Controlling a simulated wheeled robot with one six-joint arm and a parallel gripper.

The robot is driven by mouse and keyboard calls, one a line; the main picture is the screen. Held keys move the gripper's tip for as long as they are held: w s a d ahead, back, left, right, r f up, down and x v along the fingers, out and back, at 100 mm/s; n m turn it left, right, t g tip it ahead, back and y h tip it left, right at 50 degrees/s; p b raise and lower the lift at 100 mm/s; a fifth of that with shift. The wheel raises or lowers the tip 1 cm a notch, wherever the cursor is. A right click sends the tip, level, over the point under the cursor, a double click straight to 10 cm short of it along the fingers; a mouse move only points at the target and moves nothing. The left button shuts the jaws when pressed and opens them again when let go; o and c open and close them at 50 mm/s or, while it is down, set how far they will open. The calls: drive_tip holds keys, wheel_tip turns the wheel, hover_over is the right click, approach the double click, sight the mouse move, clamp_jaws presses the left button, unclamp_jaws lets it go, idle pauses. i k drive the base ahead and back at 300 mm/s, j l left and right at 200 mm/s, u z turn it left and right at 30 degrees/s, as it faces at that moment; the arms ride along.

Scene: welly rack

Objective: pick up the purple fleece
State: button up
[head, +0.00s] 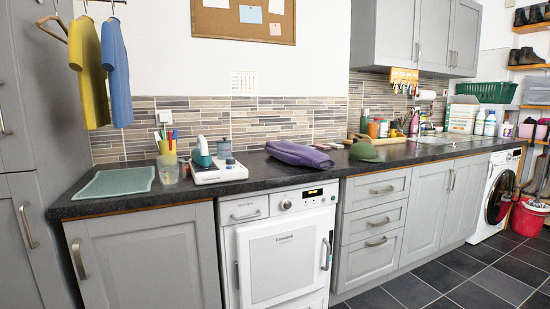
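The purple fleece (300,155) lies folded and flat on the dark worktop (260,177), above the white appliance with the knob and display. A green cap (364,152) lies just to its right, and a small dark item sits by its right end. A white device with a teal top (214,168) stands to its left with a clear gap. My gripper is not in view, so its state does not show.
A glass (169,169) and a pen cup (167,147) stand further left, near a pale green mat (117,183). Yellow (88,73) and blue (116,72) garments hang at upper left. Grey cupboards hang at upper right. Tiled floor (470,272) is clear at lower right.

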sight(291, 154)
drive_tip(key=i+z, duration=0.15)
drive_tip(key=i, duration=0.35)
drive_tip(key=i+j+z, duration=0.15)
drive_tip(key=i, duration=0.3)
drive_tip(key=i+j+z, duration=0.15)
drive_tip(key=i, duration=0.35)
drive_tip(key=i+j+z, duration=0.15)
drive_tip(key=i, duration=0.3)
drive_tip(key=i+j+z, duration=0.15)
drive_tip(key=i, duration=0.35)
drive_tip(key=j, duration=0.1)
